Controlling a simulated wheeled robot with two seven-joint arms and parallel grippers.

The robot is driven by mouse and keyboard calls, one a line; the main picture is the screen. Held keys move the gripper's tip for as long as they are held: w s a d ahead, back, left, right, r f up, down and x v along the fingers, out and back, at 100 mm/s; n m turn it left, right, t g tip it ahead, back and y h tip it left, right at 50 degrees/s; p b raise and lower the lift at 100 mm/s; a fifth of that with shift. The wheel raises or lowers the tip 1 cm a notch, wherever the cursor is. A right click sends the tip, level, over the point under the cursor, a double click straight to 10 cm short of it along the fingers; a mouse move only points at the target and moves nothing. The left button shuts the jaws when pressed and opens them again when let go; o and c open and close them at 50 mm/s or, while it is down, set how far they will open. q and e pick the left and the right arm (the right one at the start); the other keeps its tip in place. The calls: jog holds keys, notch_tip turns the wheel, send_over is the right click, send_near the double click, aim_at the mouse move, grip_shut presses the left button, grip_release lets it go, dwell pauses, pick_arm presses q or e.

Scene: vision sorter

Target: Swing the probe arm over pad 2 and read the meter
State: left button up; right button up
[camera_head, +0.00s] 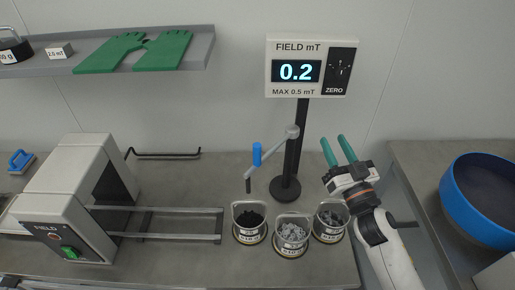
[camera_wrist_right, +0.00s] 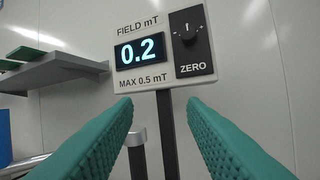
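The meter (camera_head: 295,71) on the black post (camera_head: 302,115) reads 0.2, marked FIELD mT and MAX 0.5 mT. It also fills the top of the right wrist view (camera_wrist_right: 142,52). The grey probe arm (camera_head: 275,146) reaches left from the post, with a blue handle (camera_head: 257,154) and a dark tip (camera_head: 248,185) above the back of the left cup. No pad number is legible. My right gripper (camera_head: 334,139), with green fingers, is open and empty, right of the post and apart from the probe arm. My left gripper is not in view.
Three labelled cups of dark or grey pieces stand close together: left (camera_head: 249,234), middle (camera_head: 291,248) and right (camera_head: 329,235). A FIELD machine (camera_head: 70,200) with rails (camera_head: 180,237) is at left. A shelf (camera_head: 200,55) hangs above. A blue bowl (camera_head: 455,205) is at right.

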aim_at(257, 163)
jog(key=shift+s+a+r+n+g+y+p, duration=0.15)
jog(key=shift+a+n+g+y+p, duration=0.4)
jog(key=shift+a+n+g+y, duration=1.85)
jog(key=shift+s+a+r+n+g+y+p, duration=0.1)
jog(key=shift+s+a+n+g+y+p, duration=0.3)
jog(key=shift+a+n+g+y, duration=2)
jog(key=shift+s+a+r+n+g+y+p, duration=0.1)
jog(key=shift+a+n+g+y+p, duration=0.8)
jog(key=shift+a+n+g, duration=2.8)
jog(key=shift+a+m+g, duration=0.65)
jog(key=shift+m+g, duration=0.25)
jog(key=shift+g, duration=0.2)
jog(key=shift+c, duration=0.6)
grip_shut()
